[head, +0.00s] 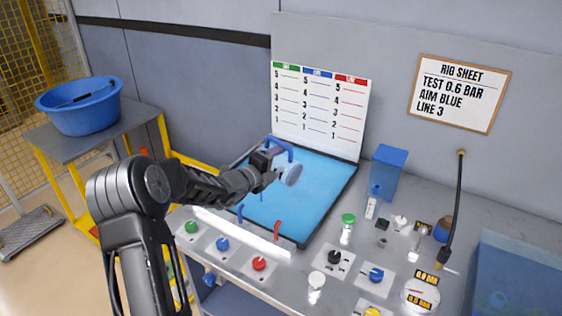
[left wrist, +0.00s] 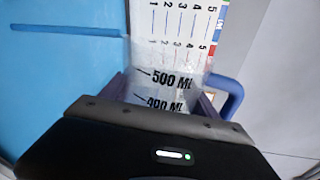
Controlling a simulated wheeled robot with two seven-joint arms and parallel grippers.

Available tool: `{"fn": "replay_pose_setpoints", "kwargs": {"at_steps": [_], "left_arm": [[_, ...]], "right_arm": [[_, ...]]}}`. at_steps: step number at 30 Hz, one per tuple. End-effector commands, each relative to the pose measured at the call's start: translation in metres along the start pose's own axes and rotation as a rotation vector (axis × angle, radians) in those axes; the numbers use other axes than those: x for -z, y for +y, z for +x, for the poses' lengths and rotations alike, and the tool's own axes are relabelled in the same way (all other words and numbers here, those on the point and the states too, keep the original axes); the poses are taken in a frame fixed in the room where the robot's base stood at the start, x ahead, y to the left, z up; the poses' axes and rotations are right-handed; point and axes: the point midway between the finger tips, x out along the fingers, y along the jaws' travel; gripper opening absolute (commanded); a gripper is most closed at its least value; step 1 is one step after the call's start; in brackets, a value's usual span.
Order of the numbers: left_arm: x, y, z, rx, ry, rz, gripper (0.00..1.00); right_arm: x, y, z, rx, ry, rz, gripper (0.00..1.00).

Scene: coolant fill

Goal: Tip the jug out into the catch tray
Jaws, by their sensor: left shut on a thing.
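My left gripper (head: 272,165) is shut on the clear jug (head: 291,175) and holds it above the blue catch tray (head: 318,205). The jug is tipped onto its side, with its blue handle (head: 284,146) uppermost in the head view. In the left wrist view the jug (left wrist: 165,90) shows 500 ML and 400 ML marks, with the handle (left wrist: 233,98) on the right. A darker blue streak (left wrist: 65,30) runs from near its rim over the tray; a thin blue line shows below the gripper in the head view. The jug's contents are unclear. My right gripper is out of view.
A board with green, blue and red columns (head: 320,105) stands behind the tray. Blue (head: 240,213) and red (head: 277,230) spouts are at its front edge. Knobs and a green-capped bottle (head: 347,228) crowd the bench to the right. A blue basin (head: 85,112) stands far left.

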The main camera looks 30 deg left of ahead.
Motion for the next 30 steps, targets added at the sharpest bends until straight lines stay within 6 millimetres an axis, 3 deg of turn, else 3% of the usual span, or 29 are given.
{"fn": "replay_pose_setpoints", "kwargs": {"at_steps": [10,30], "left_arm": [[-0.0060,-0.0062,-0.0011,0.000,0.017,-0.109,0.17],[-0.0059,-0.0066,-0.0010,0.000,0.019,-0.115,0.17]], "right_arm": [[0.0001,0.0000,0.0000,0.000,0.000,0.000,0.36],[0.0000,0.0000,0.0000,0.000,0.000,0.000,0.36]]}}
